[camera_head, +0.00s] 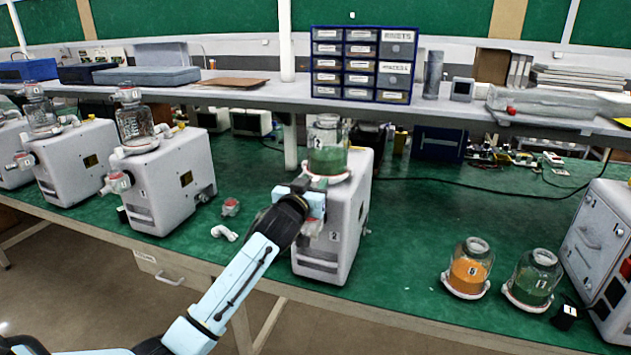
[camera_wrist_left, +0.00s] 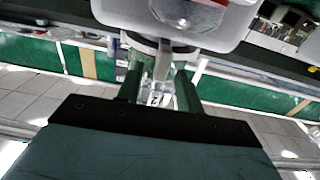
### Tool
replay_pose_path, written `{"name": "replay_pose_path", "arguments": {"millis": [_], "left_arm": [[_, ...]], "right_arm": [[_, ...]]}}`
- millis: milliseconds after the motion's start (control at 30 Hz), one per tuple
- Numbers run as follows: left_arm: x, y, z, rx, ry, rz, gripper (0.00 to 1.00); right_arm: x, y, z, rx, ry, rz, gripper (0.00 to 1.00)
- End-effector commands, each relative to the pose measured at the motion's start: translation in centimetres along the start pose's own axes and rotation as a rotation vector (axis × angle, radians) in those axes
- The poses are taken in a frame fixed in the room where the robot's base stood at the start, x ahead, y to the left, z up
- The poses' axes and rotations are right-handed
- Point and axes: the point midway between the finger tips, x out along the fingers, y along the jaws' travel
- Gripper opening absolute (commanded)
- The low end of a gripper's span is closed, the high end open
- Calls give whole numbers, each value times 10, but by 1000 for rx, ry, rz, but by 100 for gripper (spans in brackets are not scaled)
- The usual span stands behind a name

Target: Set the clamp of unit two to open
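Unit two (camera_head: 335,250) is a white pump box marked 2 on the green bench. Its glass canister (camera_head: 328,150), marked 2 and holding green contents, stands on top. A white ring clamp (camera_head: 340,179) surrounds the canister's foot. My left gripper (camera_head: 310,190) is at the near left of the canister foot and hides part of the clamp. In the left wrist view, its dark fingers (camera_wrist_left: 160,88) stand apart. A narrow grey lever (camera_wrist_left: 163,65) shows between them; I cannot tell whether either finger touches it. My right gripper is not in view.
Other pump units (camera_head: 170,185) stand to the left. A white elbow fitting (camera_head: 225,233) and a small red-and-white part (camera_head: 231,207) lie between. An orange-filled jar (camera_head: 468,270) and a green-filled jar (camera_head: 533,280) stand right. Bench between unit two and the jars is clear.

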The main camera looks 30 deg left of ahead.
Motion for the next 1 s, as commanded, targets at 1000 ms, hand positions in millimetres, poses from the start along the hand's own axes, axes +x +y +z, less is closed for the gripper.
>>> {"name": "replay_pose_path", "arguments": {"millis": [1000], "left_arm": [[18,0,1,0,-1,1,0]], "right_arm": [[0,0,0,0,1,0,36]]}}
